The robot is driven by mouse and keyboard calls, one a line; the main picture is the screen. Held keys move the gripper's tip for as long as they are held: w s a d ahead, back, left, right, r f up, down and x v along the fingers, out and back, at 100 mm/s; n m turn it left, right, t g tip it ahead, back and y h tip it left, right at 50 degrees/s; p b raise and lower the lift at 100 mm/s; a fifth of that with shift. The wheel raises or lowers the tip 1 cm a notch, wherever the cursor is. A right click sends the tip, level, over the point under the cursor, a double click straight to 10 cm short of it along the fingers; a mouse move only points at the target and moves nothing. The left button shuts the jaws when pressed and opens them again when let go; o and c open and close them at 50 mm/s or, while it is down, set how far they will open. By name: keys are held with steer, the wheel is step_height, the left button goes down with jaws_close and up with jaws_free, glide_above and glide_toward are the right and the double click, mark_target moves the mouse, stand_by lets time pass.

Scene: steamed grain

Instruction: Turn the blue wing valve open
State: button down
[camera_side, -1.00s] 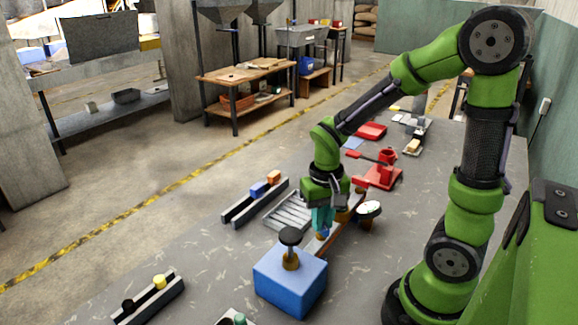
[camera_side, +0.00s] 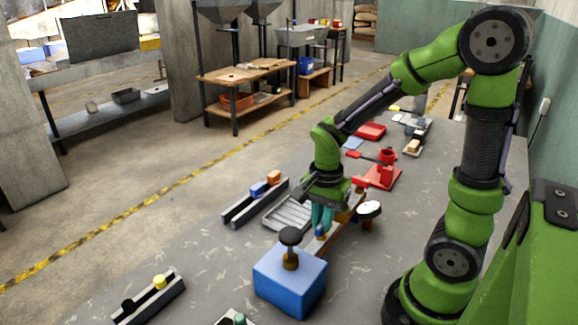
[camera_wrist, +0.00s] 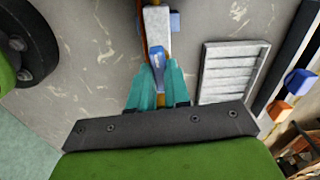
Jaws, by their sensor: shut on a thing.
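The blue wing valve (camera_wrist: 158,73) shows in the wrist view as a small blue handle between my teal fingers, lying roughly along the pale bar (camera_wrist: 156,28) beneath it. My gripper (camera_wrist: 157,80) is shut on this handle. In the side view my gripper (camera_side: 322,224) points down at the bench, and only a little blue of the valve (camera_side: 320,232) shows at the fingertips. The fingers hide most of the valve's base.
A blue box (camera_side: 288,283) with a black knob stands just in front of my gripper. A grey slatted tray (camera_side: 286,215) lies to the left, beside a dark rack (camera_side: 251,205) of coloured blocks. A round dial (camera_side: 369,209) and a red device (camera_side: 384,174) stand to the right and behind.

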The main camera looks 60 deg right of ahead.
mark_target(320, 222)
steer(key=shift+m, duration=0.7)
steer(key=c, duration=1.1)
jaws_free()
step_height(320, 222, up, 17)
steer(key=s+a+n+t, duration=0.1)
steer(key=a+n+t, duration=0.1)
steer(key=n, duration=0.2)
steer(key=s+a+f+n+t+y, duration=0.1)
steer(key=a+n+t, duration=0.1)
steer(key=n, duration=0.3)
steer(key=s+a+n+t+y, duration=0.1)
steer(key=a+n+t, duration=0.2)
steer(key=n, duration=0.2)
steer(key=shift+a+f, duration=0.15)
steer(key=shift+f, duration=0.05)
